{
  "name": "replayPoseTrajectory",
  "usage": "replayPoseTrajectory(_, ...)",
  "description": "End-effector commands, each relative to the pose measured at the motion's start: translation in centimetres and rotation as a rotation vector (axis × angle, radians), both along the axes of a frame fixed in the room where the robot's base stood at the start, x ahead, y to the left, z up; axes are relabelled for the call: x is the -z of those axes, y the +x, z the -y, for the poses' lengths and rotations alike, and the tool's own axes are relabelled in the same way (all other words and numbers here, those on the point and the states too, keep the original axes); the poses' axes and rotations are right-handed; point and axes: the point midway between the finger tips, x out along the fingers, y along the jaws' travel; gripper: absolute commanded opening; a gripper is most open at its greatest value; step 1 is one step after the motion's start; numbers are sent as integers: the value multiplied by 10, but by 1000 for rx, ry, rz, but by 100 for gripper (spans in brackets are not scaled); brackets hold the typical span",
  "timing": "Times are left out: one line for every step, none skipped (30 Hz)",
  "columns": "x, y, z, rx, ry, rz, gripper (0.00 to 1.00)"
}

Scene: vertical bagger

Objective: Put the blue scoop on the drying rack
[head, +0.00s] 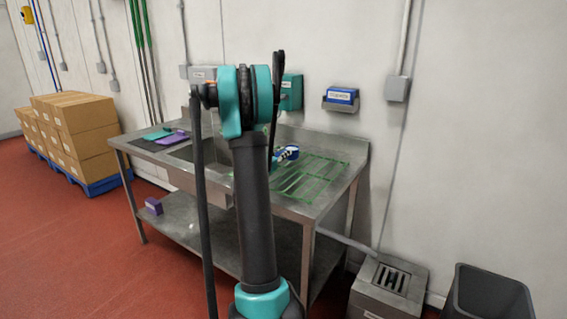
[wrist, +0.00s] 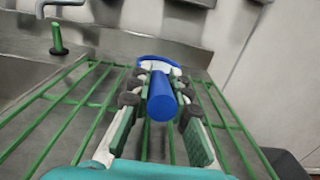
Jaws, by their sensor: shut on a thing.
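The blue scoop (wrist: 162,98) is in my gripper (wrist: 160,103) in the wrist view. Its round blue handle end points toward the camera, between the dark finger pads. A blue and white part of it shows beyond the fingers. The scoop also shows small in the head view (head: 292,151), partly hidden by my arm. The green wire drying rack (head: 318,180) lies on the right part of the steel sink table. Its bars show below my gripper in the wrist view (wrist: 67,122). I cannot tell whether the scoop touches the bars.
The sink (head: 182,152) is left of the rack. A teal item (head: 158,134) and a purple item (head: 173,139) lie at the table's left. A green-handled object (wrist: 58,42) stands behind the rack. A wall rises behind the table, with a blue box (head: 341,97) on it.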

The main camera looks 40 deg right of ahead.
Motion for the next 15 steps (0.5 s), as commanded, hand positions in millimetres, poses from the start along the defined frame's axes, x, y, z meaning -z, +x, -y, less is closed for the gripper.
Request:
replayPoseTrajectory(2, 0, 0, 0, 0, 0, 0)
replayPoseTrajectory(3, 0, 0, 0, 0, 0, 0)
replayPoseTrajectory(5, 0, 0, 0, 0, 0, 0)
replayPoseTrajectory(7, 0, 0, 0, 0, 0, 0)
replayPoseTrajectory(10, 0, 0, 0, 0, 0, 0)
replayPoseTrajectory(15, 0, 0, 0, 0, 0, 0)
replayPoseTrajectory(18, 0, 0, 0, 0, 0, 0)
replayPoseTrajectory(22, 0, 0, 0, 0, 0, 0)
replayPoseTrajectory(28, 0, 0, 0, 0, 0, 0)
replayPoseTrajectory(32, 1, 0, 0, 0, 0, 0)
replayPoseTrajectory(35, 0, 0, 0, 0, 0, 0)
replayPoseTrajectory(38, 0, 0, 0, 0, 0, 0)
replayPoseTrajectory(40, 0, 0, 0, 0, 0, 0)
replayPoseTrajectory(40, 0, 0, 0, 0, 0, 0)
replayPoseTrajectory(40, 0, 0, 0, 0, 0, 0)
